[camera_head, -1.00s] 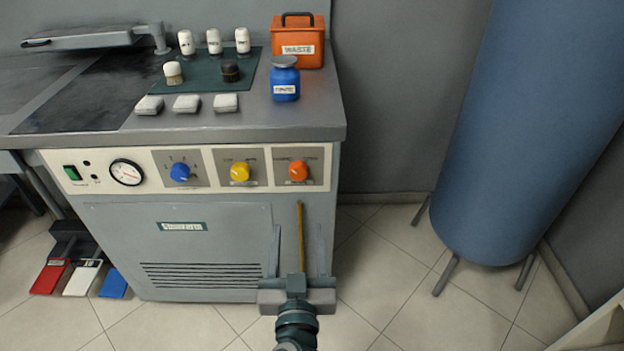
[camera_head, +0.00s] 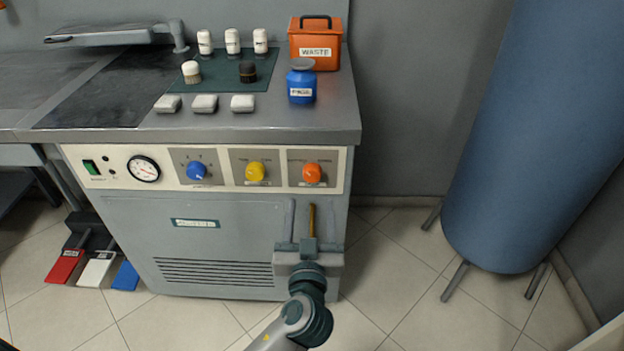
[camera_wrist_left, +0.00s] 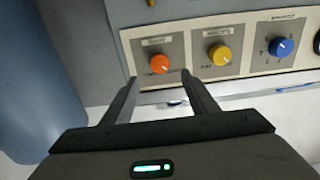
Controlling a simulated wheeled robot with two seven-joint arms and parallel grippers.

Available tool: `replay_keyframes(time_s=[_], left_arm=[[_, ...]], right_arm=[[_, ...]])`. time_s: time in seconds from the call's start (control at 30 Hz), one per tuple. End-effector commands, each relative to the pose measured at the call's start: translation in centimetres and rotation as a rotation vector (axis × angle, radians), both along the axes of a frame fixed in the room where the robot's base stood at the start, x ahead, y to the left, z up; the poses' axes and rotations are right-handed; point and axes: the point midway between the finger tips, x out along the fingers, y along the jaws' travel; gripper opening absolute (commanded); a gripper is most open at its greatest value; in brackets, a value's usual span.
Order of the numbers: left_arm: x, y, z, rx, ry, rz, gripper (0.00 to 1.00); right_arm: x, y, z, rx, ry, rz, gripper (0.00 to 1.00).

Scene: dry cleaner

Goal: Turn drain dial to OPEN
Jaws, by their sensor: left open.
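Three dials sit on the cream front panel: a blue dial (camera_head: 197,170), a yellow dial (camera_head: 256,171) and an orange dial (camera_head: 312,172). Their labels are too small to read, so I cannot tell which is the drain dial. My left gripper (camera_head: 308,226) is open and empty, below the orange dial in the head view. In the left wrist view the orange dial (camera_wrist_left: 160,64) shows beyond and between the gripper's fingertips (camera_wrist_left: 160,82), apart from them. The yellow dial (camera_wrist_left: 220,54) lies to its right there. My right gripper is not in view.
A pressure gauge (camera_head: 144,169) and a green switch (camera_head: 91,167) are left on the panel. A brown rod (camera_head: 311,219) shows below the dials. The worktop holds a blue jar (camera_head: 301,82) and an orange waste box (camera_head: 316,45). A blue cylinder (camera_head: 530,140) stands right.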

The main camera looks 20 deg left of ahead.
Motion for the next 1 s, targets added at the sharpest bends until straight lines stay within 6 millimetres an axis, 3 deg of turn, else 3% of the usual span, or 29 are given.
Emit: replay_keyframes(time_s=[0.3, 0.5, 0.7, 1.0], left_arm=[[5.6, 1.6, 0.2, 0.003, -0.001, -0.001, 0.54], [8.1, 2.3, 0.1, 0.002, 0.000, -0.001, 0.54], [9.3, 2.6, 0.0, 0.000, 0.000, -0.001, 0.54], [9.4, 2.7, 0.0, 0.000, 0.001, -0.001, 0.54]], right_arm=[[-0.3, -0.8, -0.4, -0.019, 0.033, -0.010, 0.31], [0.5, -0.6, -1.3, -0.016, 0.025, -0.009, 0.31], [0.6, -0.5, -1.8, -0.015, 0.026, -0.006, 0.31], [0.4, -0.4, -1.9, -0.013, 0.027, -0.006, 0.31]])
